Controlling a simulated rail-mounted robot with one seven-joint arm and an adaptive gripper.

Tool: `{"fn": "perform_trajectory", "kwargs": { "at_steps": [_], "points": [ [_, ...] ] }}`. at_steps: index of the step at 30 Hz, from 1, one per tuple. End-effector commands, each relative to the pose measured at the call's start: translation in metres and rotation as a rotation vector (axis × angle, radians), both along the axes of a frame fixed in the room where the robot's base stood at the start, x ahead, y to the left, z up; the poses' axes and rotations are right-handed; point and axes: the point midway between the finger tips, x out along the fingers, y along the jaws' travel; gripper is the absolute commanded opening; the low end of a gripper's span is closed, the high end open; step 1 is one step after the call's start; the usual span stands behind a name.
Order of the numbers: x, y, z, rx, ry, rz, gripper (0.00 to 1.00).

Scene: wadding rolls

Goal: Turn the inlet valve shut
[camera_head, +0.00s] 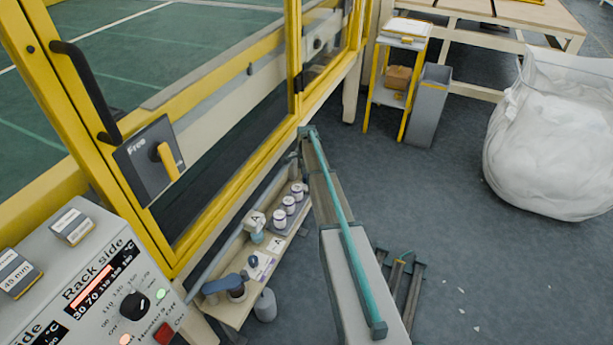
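Low beside the yellow-framed machine, a narrow cream shelf (232,312) carries small fittings. A dark blue fitting with a rounded top and a side arm (226,285) stands near its front end. A smaller teal-blue fitting (257,236) stands farther back, beside a card marked A. Either may be a valve; no readable label tells which one is the inlet valve, and their handle positions are too small to tell. I cannot make out my gripper in this view.
A yellow handle (168,160) sits on a dark plate marked "Free" on the machine door. A control panel (98,290) fills the lower left. A long grey beam with a teal bar (345,235) stands right of the shelf. Open floor (430,200) lies before a white bag (550,140).

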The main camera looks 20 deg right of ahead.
Motion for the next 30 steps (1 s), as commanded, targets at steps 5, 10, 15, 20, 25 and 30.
{"fn": "perform_trajectory", "kwargs": {
  "at_steps": [5, 10, 15, 20, 25, 30],
  "points": [
    [0.0, 0.0, 0.0, 0.0, 0.001, 0.001, 0.61],
    [0.0, 0.0, 0.006, 0.0, 0.0, 0.001, 0.61],
    [0.0, 0.0, 0.03, 0.0, -0.002, 0.001, 0.61],
    [0.0, 0.0, 0.061, 0.0, -0.002, 0.001, 0.61],
    [0.0, 0.0, 0.092, 0.0, -0.001, 0.0, 0.61],
    [0.0, 0.0, 0.112, 0.0, -0.001, 0.0, 0.61]
  ]
}}
